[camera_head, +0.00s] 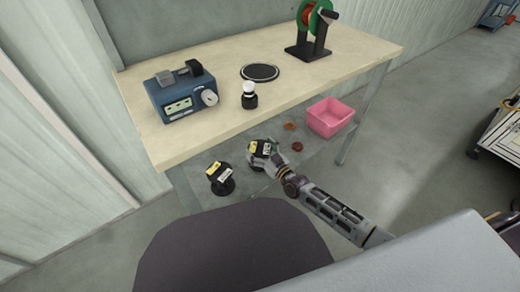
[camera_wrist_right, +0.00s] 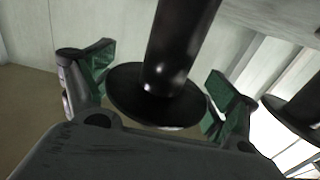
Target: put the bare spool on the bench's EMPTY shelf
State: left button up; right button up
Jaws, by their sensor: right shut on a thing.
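A black spool with a bare dark core (camera_wrist_right: 175,50) and a round flange sits between the green finger pads of my right gripper (camera_wrist_right: 160,95) in the right wrist view. In the head view my right gripper (camera_head: 272,152) is shut on this black spool (camera_head: 257,148), at the bench's lower shelf (camera_head: 320,148). Yellow and white labels show at it, too small to read. I cannot tell whether the spool touches the shelf. A second black spool-like piece (camera_head: 222,180) with yellow and white labels stands to the left. My left gripper is not in view.
Small copper-coloured pieces (camera_head: 297,147) and a pink bin (camera_head: 331,117) are on the lower shelf to the right. The bench top (camera_head: 215,125) above carries a blue device (camera_head: 180,98), a dark round pad (camera_head: 260,72) and a green-and-red reel on a stand (camera_head: 313,25). A bench leg (camera_head: 360,115) stands right of the bin.

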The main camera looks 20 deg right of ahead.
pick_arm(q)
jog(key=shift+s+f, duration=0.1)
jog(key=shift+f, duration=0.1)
pick_arm(e)
jog(key=shift+f, duration=0.1)
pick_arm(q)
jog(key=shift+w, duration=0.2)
pick_arm(e)
jog(key=shift+f, duration=0.15)
jog(key=o, duration=0.8)
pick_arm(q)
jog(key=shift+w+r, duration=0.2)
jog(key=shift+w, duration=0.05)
pick_arm(e)
jog(key=shift+o, duration=0.5)
jog(key=shift+v, duration=0.85)
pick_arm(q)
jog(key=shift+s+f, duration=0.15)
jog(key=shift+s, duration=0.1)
pick_arm(e)
jog(key=v, duration=1)
jog(key=shift+s, duration=0.15)
jog(key=shift+a, duration=0.1)
